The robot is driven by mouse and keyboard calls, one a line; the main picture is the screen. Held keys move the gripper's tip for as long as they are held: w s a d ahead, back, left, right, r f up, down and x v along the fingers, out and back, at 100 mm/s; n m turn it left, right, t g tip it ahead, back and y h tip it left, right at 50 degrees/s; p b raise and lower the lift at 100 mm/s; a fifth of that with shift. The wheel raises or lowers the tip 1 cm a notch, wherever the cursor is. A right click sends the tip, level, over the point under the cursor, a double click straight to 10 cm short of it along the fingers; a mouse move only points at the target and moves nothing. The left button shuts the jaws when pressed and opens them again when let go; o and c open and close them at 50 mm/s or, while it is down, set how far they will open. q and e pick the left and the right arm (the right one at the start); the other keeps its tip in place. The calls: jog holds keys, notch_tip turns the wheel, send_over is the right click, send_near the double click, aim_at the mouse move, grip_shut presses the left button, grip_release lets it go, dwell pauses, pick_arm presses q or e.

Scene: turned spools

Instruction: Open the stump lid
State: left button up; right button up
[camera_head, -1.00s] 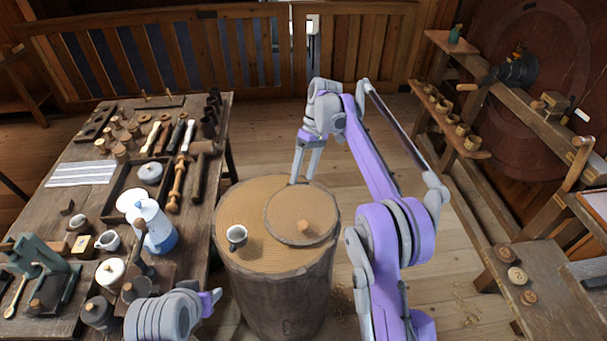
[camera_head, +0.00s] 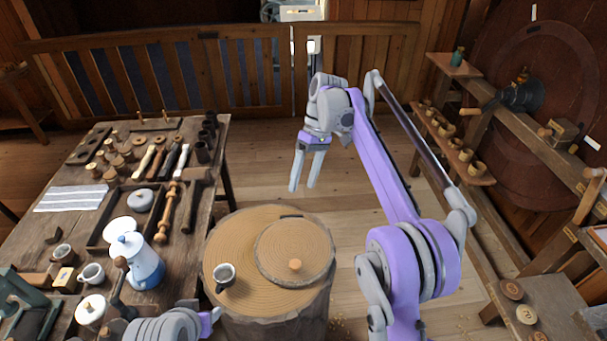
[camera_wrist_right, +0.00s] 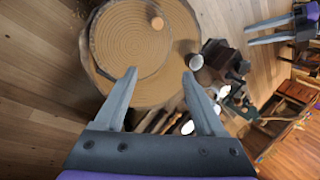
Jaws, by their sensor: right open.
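The stump (camera_head: 230,236) stands in front of me. Its round lid (camera_head: 300,248) lies flat on the right part of the top, with a small light knob (camera_head: 295,265) near its front edge. A short dark mark shows at the lid's far edge. My right gripper (camera_head: 302,189) is open and empty above and behind the stump's far edge, apart from the lid. In the right wrist view the lid (camera_wrist_right: 135,45) and knob (camera_wrist_right: 157,23) lie beyond the open fingers (camera_wrist_right: 158,74). My left gripper (camera_wrist_right: 247,36) shows there with two fingers apart and empty; the head view mostly cuts it off.
The left table (camera_head: 100,222) is crowded with tools, spools and a white-and-blue pot (camera_head: 144,262). A bench with round discs (camera_head: 526,314) is at right. Floor behind the stump is clear.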

jog(key=s+d+f+m+t, duration=0.1)
jog(key=s+d+m+t, duration=0.1)
jog(key=s, duration=0.4)
jog(key=s+d+f+m+t+h, duration=0.1)
jog(key=s+d+f+m+t, duration=0.1)
jog(key=s, duration=0.5)
jog(key=s+d+f+m+t+h, duration=0.1)
jog(key=s+d+m+t, duration=0.1)
jog(key=s+d+t, duration=0.2)
jog(key=s+d, duration=0.1)
jog(key=s, duration=0.2)
jog(key=shift+s+d+f, duration=0.25)
jog(key=shift+d+f, duration=0.15)
jog(key=s+f, duration=0.2)
jog(key=s+d+f+m+t, duration=0.1)
jog(key=s, duration=0.1)
jog(key=s+d+f+t+h, duration=0.1)
jog(key=s+f, duration=0.1)
jog(key=shift+f+m, duration=0.3)
jog(key=shift+f, duration=0.05)
jog(key=shift+s+d+f, duration=0.1)
jog(key=shift+s+f, duration=0.1)
jog(key=shift+f, duration=0.1)
